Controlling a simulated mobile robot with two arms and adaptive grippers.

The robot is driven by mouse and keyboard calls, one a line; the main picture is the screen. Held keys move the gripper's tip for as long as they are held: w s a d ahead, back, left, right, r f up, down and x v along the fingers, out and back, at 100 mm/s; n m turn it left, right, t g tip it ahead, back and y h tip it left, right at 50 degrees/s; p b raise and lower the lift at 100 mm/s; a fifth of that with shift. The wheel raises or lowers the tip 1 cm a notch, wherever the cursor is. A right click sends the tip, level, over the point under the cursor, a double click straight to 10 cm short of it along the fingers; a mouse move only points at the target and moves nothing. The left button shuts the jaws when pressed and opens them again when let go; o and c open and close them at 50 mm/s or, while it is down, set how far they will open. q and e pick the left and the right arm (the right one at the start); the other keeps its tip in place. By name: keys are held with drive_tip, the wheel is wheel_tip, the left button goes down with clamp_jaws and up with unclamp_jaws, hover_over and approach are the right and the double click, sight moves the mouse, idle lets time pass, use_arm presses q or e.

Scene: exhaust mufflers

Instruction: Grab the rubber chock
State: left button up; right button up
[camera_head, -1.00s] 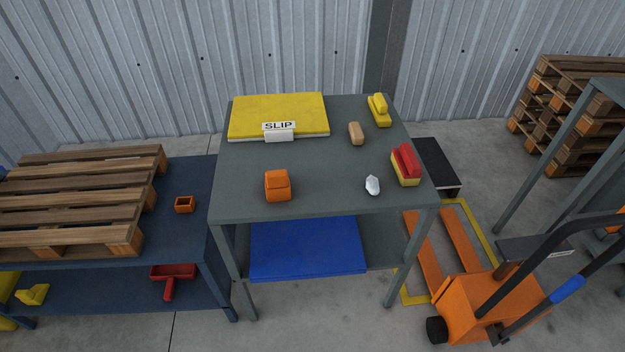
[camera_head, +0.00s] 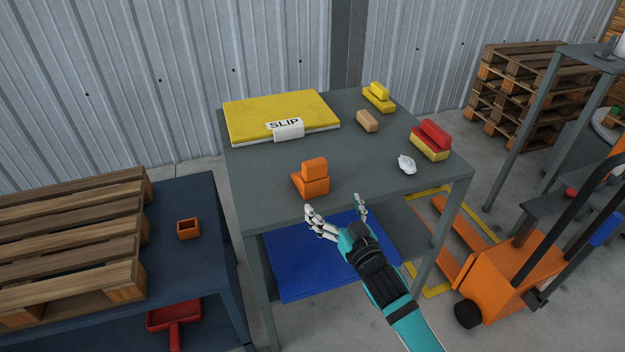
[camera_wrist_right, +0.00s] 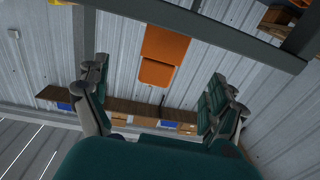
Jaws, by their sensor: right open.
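The orange block, stepped in two parts, which looks like the rubber chock (camera_head: 312,180), rests on the grey table (camera_head: 260,182) near its front edge. My right gripper (camera_head: 336,212) is open and empty at the table's front edge, just in front of the block and a little to its right, apart from it. In the right wrist view the orange block (camera_wrist_right: 163,57) shows ahead, above the gap between the spread fingers (camera_wrist_right: 160,105). My left gripper is not in view.
A crumpled white piece (camera_head: 407,164), a red and yellow block (camera_head: 431,141), a tan block (camera_head: 367,121) and a yellow block (camera_head: 378,98) stand on the right side. A yellow SLIP pad (camera_head: 280,108) lies at the back left. The table's middle is clear.

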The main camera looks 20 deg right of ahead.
sight(318, 184)
drive_tip(key=w, duration=0.4)
drive_tip(key=w+a, duration=0.1)
drive_tip(key=w, duration=0.2)
drive_tip(key=shift+w+a+r, duration=0.1)
drive_tip(key=shift+w+a, duration=0.1)
drive_tip(key=shift+w, duration=1.15)
drive_tip(key=shift+w+a, duration=0.15)
drive_tip(key=shift+w, duration=1.2)
drive_tip(key=shift+c, duration=0.4)
drive_tip(key=shift+r, duration=0.1)
drive_tip(key=c, duration=1.3)
